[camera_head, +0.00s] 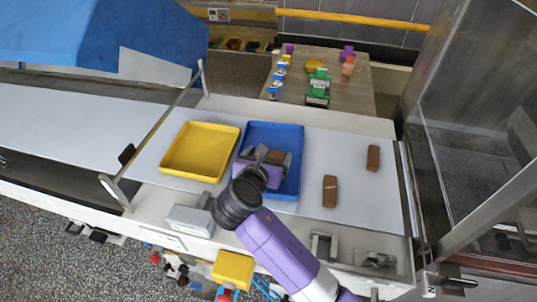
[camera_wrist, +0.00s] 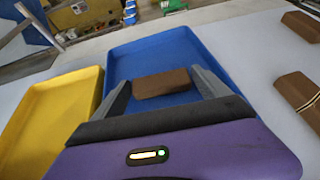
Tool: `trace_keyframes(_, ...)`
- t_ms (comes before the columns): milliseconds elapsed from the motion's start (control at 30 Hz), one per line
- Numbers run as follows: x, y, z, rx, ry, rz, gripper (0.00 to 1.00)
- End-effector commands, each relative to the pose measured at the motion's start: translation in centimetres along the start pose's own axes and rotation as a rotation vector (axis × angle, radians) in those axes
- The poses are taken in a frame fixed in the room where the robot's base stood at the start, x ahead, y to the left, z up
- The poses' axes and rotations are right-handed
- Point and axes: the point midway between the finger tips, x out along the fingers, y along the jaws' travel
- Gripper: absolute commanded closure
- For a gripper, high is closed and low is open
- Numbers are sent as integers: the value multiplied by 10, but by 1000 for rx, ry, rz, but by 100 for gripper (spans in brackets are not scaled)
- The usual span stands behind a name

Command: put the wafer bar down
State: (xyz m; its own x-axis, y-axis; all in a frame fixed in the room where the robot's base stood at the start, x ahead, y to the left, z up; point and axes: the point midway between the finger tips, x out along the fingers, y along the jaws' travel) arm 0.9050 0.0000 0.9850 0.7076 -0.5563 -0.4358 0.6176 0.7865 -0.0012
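The wafer bar (camera_wrist: 162,83) is a plain brown block between my two fingertips, over the blue tray (camera_wrist: 160,45). Its ends sit close against both fingers in the wrist view. My gripper (camera_wrist: 161,76) appears shut on it, with the fingers spread about the bar's length. In the head view, the bar (camera_head: 277,157) shows beside the grey fingers of my gripper (camera_head: 268,155), inside the outline of the blue tray (camera_head: 291,187). I cannot tell whether the bar's underside touches the tray floor.
An empty yellow tray (camera_head: 200,151) stands directly left of the blue tray. Two brown bars, one striped (camera_head: 330,190) and one farther back (camera_head: 372,158), lie on the white surface to the right. A grey box (camera_head: 190,220) stands at the front edge. The blue tray's raised walls surround the bar.

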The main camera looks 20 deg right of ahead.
Motion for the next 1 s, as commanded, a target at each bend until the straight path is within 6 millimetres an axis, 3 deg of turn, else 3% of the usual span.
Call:
trace_keyframes(467,-6,1,1,1,0,1,1)
trace_keyframes(1000,-103,1,1,1,0,3,1)
